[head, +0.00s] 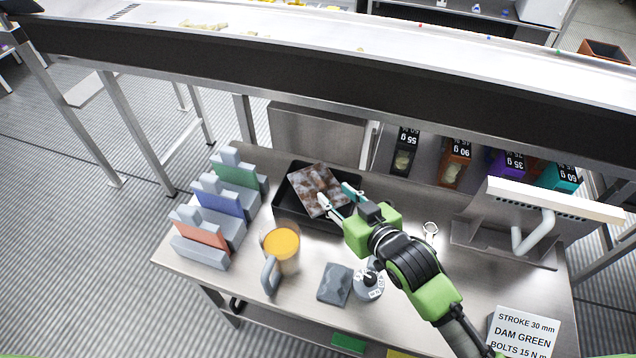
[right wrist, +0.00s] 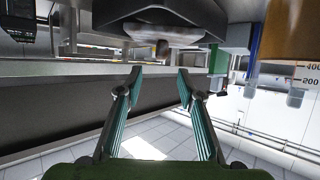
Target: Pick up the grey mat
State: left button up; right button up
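A flat grey mat (head: 335,284) with darker patches lies on the bench, left of a round grey weight-like piece (head: 368,281). A mottled brown-grey sheet (head: 318,188) rests tilted in a black tray (head: 290,214) farther back. My right gripper (head: 338,198) is at the tray's right part, beside the sheet and well beyond the grey mat. Its teal-lined fingers are apart, with nothing between them in the right wrist view (right wrist: 159,72). I cannot tell whether a finger touches the sheet. My left gripper is not in view.
A jug of orange liquid (head: 282,246) stands left of the mat. Grey holders with green, blue and red plates (head: 201,234) line the left side. A white sign (head: 523,332) is at front right. A conveyor (head: 300,45) crosses behind the bench.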

aim_at(321, 182)
jog(key=x, duration=0.4)
jog(key=shift+w+f, duration=0.15)
jog(key=shift+f, duration=0.05)
jog(key=shift+w+a+f, duration=0.1)
jog(key=shift+w+a, duration=0.3)
jog(key=shift+w, duration=0.15)
jog(key=x, duration=0.4)
jog(key=shift+a+f, duration=0.1)
jog(key=shift+w, duration=0.1)
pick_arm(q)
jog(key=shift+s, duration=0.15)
pick_arm(e)
jog(key=shift+c, duration=0.4)
grip_shut()
